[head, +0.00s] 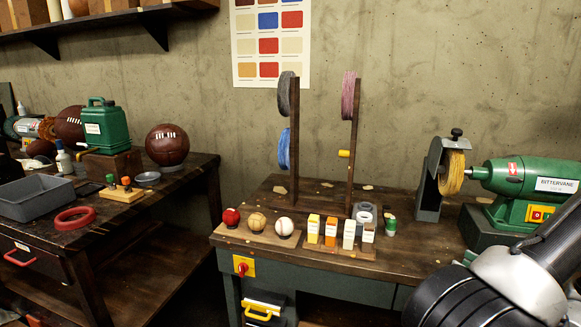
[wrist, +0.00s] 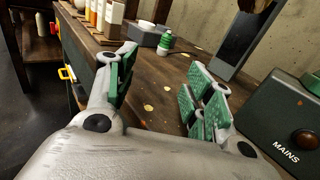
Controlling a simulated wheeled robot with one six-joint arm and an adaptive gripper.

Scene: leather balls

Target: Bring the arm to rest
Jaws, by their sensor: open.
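My gripper (wrist: 160,85) shows in the wrist view with its two green-padded fingers spread wide apart. Nothing is between them. It is over the dark wooden workbench (wrist: 152,122), near the grinder's dark housing at the right. How high it is above the bench top I cannot tell. In the head view, part of my white and black arm fills the lower right corner, in front of the bench's right end. My fingertips cannot be made out in that view.
A green buffing machine (head: 528,182) stands at the bench's right end. Balls, small bottles and a spool stand (head: 294,150) are further left. A second table (head: 140,205) at the left holds a grey tray (head: 36,199) and a leather ball (head: 167,146). Floor shows between the tables.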

